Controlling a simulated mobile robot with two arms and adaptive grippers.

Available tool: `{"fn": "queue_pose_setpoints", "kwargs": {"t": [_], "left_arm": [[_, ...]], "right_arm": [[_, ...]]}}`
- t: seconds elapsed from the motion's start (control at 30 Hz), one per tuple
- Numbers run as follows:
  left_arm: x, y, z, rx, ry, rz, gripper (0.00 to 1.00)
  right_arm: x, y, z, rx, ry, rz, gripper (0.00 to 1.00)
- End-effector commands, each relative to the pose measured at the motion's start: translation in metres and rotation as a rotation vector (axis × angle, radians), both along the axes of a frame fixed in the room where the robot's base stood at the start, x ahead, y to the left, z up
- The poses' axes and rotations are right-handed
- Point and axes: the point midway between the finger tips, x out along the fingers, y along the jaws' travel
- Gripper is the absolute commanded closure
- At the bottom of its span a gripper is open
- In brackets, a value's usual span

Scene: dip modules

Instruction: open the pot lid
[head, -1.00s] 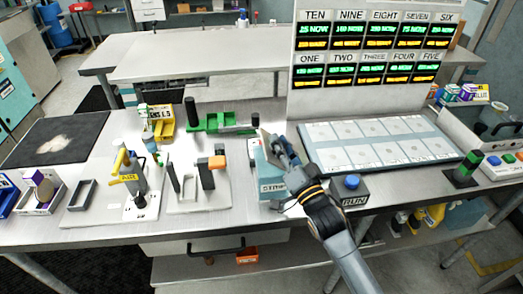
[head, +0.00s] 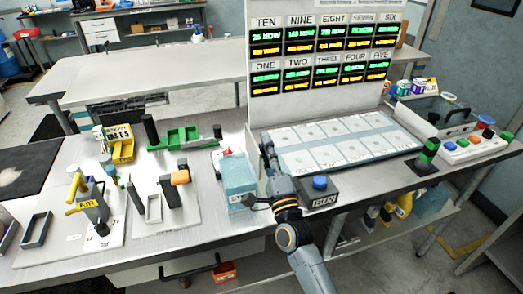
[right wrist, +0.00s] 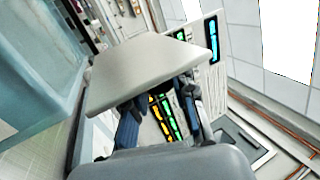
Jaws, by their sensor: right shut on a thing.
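The pot is a light blue box (head: 238,178) on the bench, left of the RUN button box. Its top looks uncovered in the head view. Its pale blue wall (right wrist: 35,60) fills the left of the right wrist view. The lid is a flat grey plate (right wrist: 150,68) in the right wrist view, tilted and apart from the pot. My right gripper (head: 268,153) is shut on the lid, just right of the pot. In the head view the arm and gripper largely hide the lid. My left gripper is not in view.
The RUN button box (head: 320,192) stands close to my right arm. A panel of white cards (head: 340,145) lies behind it, below the numbered display board (head: 325,55). Left of the pot are a plate with upright posts (head: 165,205) and a green fixture (head: 185,138).

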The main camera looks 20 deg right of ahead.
Motion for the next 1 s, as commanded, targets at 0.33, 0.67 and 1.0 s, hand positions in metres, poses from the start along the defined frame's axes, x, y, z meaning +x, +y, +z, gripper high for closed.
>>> {"fn": "queue_pose_setpoints", "kwargs": {"t": [0.33, 0.67, 1.0], "left_arm": [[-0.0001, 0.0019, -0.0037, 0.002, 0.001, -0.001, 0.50], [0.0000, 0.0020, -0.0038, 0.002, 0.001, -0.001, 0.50], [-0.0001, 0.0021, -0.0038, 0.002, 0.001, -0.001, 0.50]], "right_arm": [[0.0000, -0.0062, -0.0114, 0.126, 0.014, 0.002, 1.00], [0.0000, -0.0072, -0.0117, 0.143, 0.013, 0.001, 1.00], [0.0002, -0.0071, -0.0105, 0.142, 0.011, 0.002, 0.52]]}}
